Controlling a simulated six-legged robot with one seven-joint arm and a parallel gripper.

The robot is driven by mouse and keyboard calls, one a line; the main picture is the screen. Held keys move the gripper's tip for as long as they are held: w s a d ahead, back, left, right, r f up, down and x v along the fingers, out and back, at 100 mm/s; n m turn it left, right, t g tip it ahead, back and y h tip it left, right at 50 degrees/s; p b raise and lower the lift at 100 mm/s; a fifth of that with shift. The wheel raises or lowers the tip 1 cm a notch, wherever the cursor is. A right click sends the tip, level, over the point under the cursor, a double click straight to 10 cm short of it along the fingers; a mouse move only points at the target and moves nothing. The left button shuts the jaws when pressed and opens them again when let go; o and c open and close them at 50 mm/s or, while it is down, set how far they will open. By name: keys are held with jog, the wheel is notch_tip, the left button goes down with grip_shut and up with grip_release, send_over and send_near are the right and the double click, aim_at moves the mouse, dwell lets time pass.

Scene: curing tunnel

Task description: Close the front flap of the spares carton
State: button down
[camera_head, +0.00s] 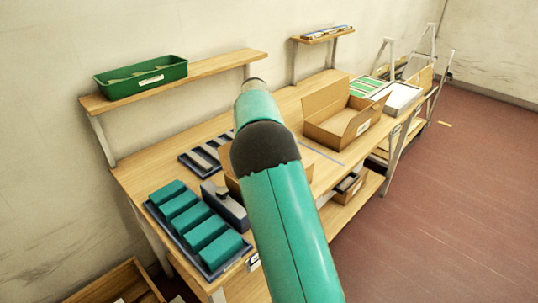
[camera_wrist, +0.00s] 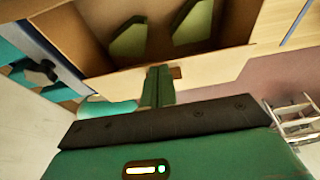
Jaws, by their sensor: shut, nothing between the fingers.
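An open brown carton (camera_wrist: 85,35) fills the upper part of the wrist view, with two green pieces (camera_wrist: 128,40) inside. A pale tan panel (camera_wrist: 212,66) runs along its near edge; it looks like the front flap, folded outward, but I cannot be sure. My gripper (camera_wrist: 160,72) is shut and empty, its green fingertips over this panel close to the carton's rim. I cannot tell whether they touch. In the head view my arm hides my gripper and most of this carton (camera_head: 232,184). I see no readable label on it.
A tray of teal blocks (camera_head: 200,222) and a dark holder (camera_head: 226,205) stand left of the carton. Another open carton (camera_head: 340,118) stands farther along the bench. A green bin (camera_head: 140,77) sits on the wall shelf. Open floor (camera_head: 440,190) lies to the right.

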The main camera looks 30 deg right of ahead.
jog(key=shift+r, duration=0.15)
jog(key=shift+r, duration=0.75)
